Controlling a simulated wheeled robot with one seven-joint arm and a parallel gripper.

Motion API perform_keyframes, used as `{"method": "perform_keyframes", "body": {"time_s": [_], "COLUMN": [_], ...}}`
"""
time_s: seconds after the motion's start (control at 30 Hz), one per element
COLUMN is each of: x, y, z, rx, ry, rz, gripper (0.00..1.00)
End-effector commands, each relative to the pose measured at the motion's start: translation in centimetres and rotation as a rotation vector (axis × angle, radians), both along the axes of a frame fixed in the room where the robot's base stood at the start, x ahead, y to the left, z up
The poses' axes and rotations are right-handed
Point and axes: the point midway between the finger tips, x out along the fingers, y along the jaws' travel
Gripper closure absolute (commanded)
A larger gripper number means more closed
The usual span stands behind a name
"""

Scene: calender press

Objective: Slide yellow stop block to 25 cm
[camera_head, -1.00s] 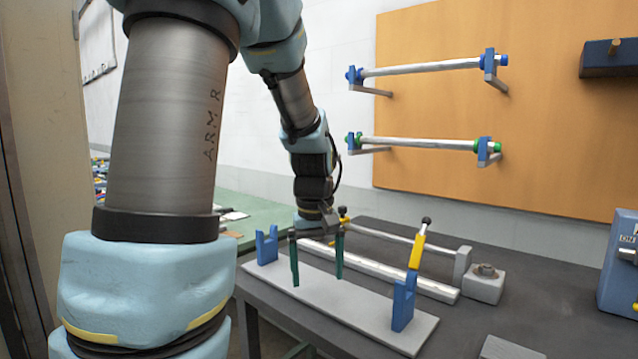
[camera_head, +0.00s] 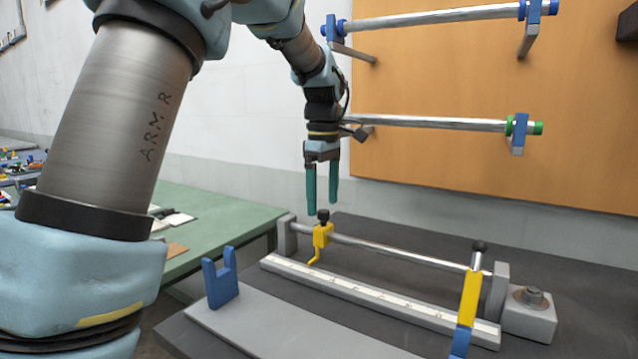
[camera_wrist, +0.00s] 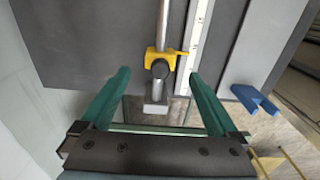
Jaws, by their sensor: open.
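The yellow stop block (camera_head: 321,236) sits on a steel rod (camera_head: 400,251), close to the rod's left end support. It has a black knob on top and a thin yellow pointer reaching down toward the white ruler strip (camera_head: 370,298). The ruler's numbers are too small to read. My gripper (camera_head: 322,208) is open and empty, its green fingers pointing down just above the block's knob. In the wrist view the yellow block (camera_wrist: 161,60) and its dark knob lie ahead, between the spread fingers (camera_wrist: 158,85). I cannot tell whether a finger touches the knob.
A yellow lever with a black knob (camera_head: 471,295) stands near the rod's right end. A blue forked holder (camera_head: 221,278) stands on the grey plate (camera_head: 290,335) in front. Rollers on wall brackets (camera_head: 430,123) hang behind my gripper.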

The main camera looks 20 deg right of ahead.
Motion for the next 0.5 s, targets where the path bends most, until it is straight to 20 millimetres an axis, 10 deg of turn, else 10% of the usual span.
{"method": "perform_keyframes", "body": {"time_s": [0.5], "x": [-0.1], "y": [0.0], "z": [-7.2], "rx": [0.000], "ry": [0.001], "rz": [-0.001], "gripper": [0.05]}}
